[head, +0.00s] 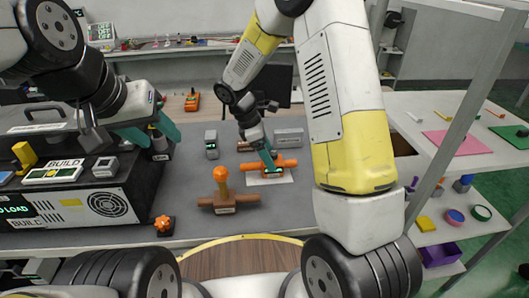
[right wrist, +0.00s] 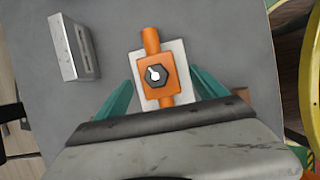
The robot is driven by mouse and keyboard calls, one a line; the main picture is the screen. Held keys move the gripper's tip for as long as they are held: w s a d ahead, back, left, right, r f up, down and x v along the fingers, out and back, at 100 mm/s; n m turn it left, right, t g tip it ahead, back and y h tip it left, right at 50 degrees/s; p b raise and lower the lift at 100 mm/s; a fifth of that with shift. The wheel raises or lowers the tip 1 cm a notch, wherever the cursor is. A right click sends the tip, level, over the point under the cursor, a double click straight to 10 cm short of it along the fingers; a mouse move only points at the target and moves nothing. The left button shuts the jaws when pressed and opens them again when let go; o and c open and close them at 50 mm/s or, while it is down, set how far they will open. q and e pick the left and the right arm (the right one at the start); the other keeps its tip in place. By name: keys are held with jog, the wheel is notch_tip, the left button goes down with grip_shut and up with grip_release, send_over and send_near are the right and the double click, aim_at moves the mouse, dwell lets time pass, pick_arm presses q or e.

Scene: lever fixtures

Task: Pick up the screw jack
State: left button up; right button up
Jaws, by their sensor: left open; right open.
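An orange piece with crosswise arms, likely the screw jack (head: 286,163), lies on a white plate on the grey bench. In the right wrist view this orange piece (right wrist: 152,97) shows a dark hex nut on top. My right gripper (head: 266,158) is over it. In the right wrist view the teal fingers of this gripper (right wrist: 162,95) are open, one on each side of the orange body, with gaps visible. My left gripper (head: 150,132) is open and empty at the left, above the black console.
A brown-based lever with an orange knob (head: 222,190) stands nearer on the bench. Grey boxes (head: 289,138) (head: 211,144) stand behind and left; a grey block (right wrist: 74,46) shows in the wrist view. A small orange knob (head: 163,224) sits at the front left. A shelf stands right.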

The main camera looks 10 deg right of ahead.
jog(key=x, duration=0.4)
jog(key=shift+w+d+f, duration=0.2)
jog(key=shift+c, duration=0.2)
grip_shut()
jog(key=shift+r, duration=0.1)
